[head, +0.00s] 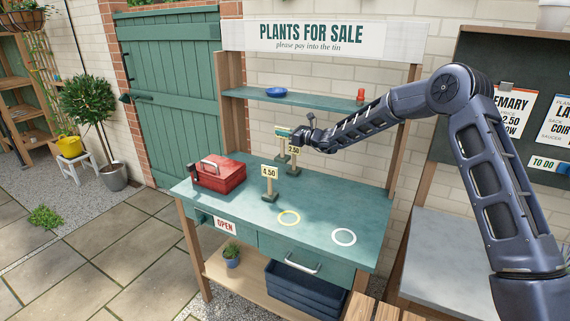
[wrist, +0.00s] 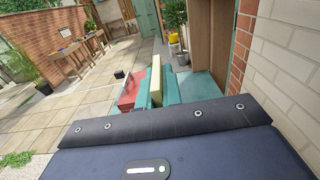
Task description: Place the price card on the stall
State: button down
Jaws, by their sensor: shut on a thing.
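The stall's green top (head: 240,212) carries a price card reading 4.50 (head: 270,172), upright on its post and base. Behind it is a card that seems to read 2.50 (head: 293,150), and a green-topped card (head: 282,132) shows just behind that. My gripper (head: 299,138) is at the back of the stall, at these two rear cards. It is shut on a price card, most likely the 2.50 one; its fingertips are too small to make out. Whether that card's base touches the top is unclear. A cream strip (wrist: 156,80) shows ahead in the wrist view.
A red cash tin (head: 219,172) stands at the left of the top. A shelf (head: 320,99) with a blue dish (head: 276,92) is above the back.

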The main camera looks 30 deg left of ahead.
aim_at(288, 159)
notch_tip(288, 159, down, 12)
jog(key=shift+f, duration=0.15)
dwell(0.4)
jog(key=shift+f, duration=0.1)
jog(key=c, duration=1.6)
grip_release()
jog(key=shift+o, duration=0.2)
jog(key=d, duration=1.2)
